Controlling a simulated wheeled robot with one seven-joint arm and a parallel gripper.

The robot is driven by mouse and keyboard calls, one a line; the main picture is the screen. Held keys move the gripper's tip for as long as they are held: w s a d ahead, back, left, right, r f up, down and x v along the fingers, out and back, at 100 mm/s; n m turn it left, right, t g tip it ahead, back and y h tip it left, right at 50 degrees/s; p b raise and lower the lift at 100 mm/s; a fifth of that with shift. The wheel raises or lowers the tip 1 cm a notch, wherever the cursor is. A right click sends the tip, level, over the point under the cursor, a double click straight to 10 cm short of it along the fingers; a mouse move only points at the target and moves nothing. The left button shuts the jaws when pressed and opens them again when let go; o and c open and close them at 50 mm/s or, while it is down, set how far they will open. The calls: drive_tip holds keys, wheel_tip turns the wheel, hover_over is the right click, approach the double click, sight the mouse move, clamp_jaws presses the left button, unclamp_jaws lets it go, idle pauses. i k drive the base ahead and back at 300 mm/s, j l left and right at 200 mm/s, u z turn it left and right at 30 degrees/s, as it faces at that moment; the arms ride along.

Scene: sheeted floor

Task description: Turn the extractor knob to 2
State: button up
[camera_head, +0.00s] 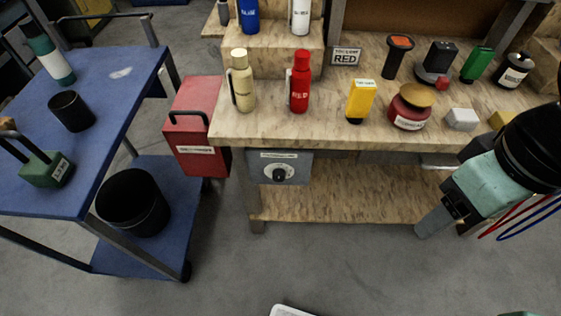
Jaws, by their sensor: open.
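The knob (278,173) is a small round dial with a dark centre and a pale ring. It sits on a grey-blue panel (302,168) mounted under the front edge of the wooden workbench. Its label and numbers are too small to read, so its setting cannot be told. My gripper (425,232) is at the lower right, in front of the bench's lower shelf, well to the right of the knob and apart from it. It is open, and I see nothing held in it.
A red box (195,125) with a handle hangs left of the panel. The workbench top (230,125) carries bottles, a yellow container (361,101) and a red jar (411,107). A blue cart (115,75) with a black bin (133,202) stands left.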

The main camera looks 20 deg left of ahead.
sight(279, 174)
drive_tip(key=l+u, duration=0.15)
drive_tip(key=l, duration=0.2)
drive_tip(key=i+l+u, duration=0.1)
drive_tip(key=l, duration=0.25)
drive_tip(key=k+l+u, duration=0.2)
drive_tip(key=l, duration=0.2)
drive_tip(key=k+l+u, duration=0.35)
drive_tip(key=k, duration=0.2)
